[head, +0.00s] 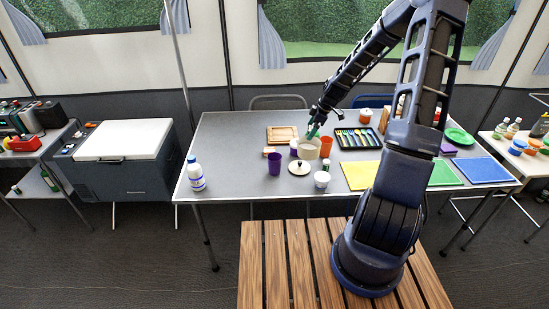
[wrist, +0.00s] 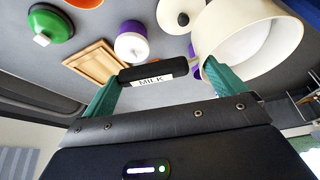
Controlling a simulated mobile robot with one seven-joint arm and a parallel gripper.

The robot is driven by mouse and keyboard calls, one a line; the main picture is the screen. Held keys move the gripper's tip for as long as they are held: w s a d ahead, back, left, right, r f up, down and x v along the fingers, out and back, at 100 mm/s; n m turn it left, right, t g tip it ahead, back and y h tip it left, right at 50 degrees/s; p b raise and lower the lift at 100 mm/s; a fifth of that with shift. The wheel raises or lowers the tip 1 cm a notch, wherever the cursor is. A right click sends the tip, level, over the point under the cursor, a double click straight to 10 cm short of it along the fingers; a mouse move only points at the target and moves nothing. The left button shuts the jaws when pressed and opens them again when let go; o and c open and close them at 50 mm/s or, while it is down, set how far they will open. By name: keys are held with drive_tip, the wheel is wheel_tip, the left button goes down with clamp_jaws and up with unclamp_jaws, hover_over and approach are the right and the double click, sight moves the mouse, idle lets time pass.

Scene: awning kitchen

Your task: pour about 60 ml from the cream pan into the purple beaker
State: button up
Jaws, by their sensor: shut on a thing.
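The cream pan (head: 308,151) is near the middle of the table and looks about upright in the head view. In the wrist view the pan (wrist: 205,32) fills the upper right, with pale contents inside. My gripper (head: 314,131) is shut on its black handle (wrist: 147,70), which carries a MILK label between the green fingers. I cannot tell whether the pan touches the table. The purple beaker (head: 274,167) stands upright to the left of the pan and slightly nearer the front, apart from it. Its inside is too small to read.
A cream lid with a dark knob (head: 299,169) lies in front of the pan. A white cup (head: 321,179) stands front right, an orange cup (head: 326,146) right of the pan. A wooden board (head: 282,133) lies behind. The table's left part is clear around a white bottle (head: 195,176).

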sight(301, 138)
wheel_tip(301, 138, down, 5)
drive_tip(key=shift+r, duration=0.1)
idle(0.4)
drive_tip(key=w+a+r+g+h+p, duration=0.1)
drive_tip(key=w+a+r+h, duration=0.1)
drive_tip(key=a+h, duration=0.7)
drive_tip(key=shift+a+g+h+p, duration=0.3)
drive_tip(key=shift+a+g+p, duration=0.1)
drive_tip(key=shift+a, duration=0.2)
idle(0.8)
drive_tip(key=shift+w+a+r+h+p, duration=0.2)
drive_tip(key=shift+a+h+p, duration=0.2)
drive_tip(key=shift+a+p, duration=0.25)
idle(0.5)
